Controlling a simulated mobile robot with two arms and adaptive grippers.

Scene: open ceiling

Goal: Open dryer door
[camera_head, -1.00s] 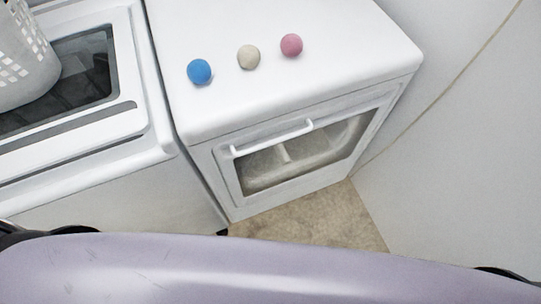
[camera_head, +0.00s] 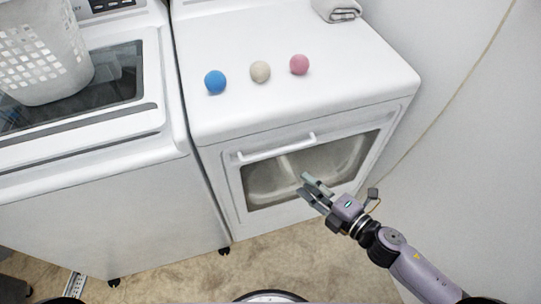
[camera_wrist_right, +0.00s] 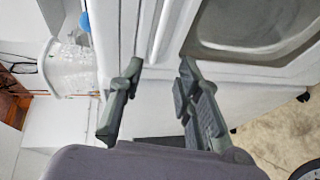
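The white dryer (camera_head: 290,100) stands at the centre of the head view. Its front door (camera_head: 310,165) is shut and has a window and a white bar handle (camera_head: 277,148) along its top edge. My right gripper (camera_head: 309,187) is in front of the door window, below the handle's right end and apart from it. In the right wrist view its two fingers (camera_wrist_right: 155,92) are spread and empty, with the handle (camera_wrist_right: 160,30) showing beyond the gap between them. My left gripper is not in view.
A washer (camera_head: 95,170) bearing a white basket (camera_head: 45,55) stands left. A wall (camera_head: 470,130) is close right.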

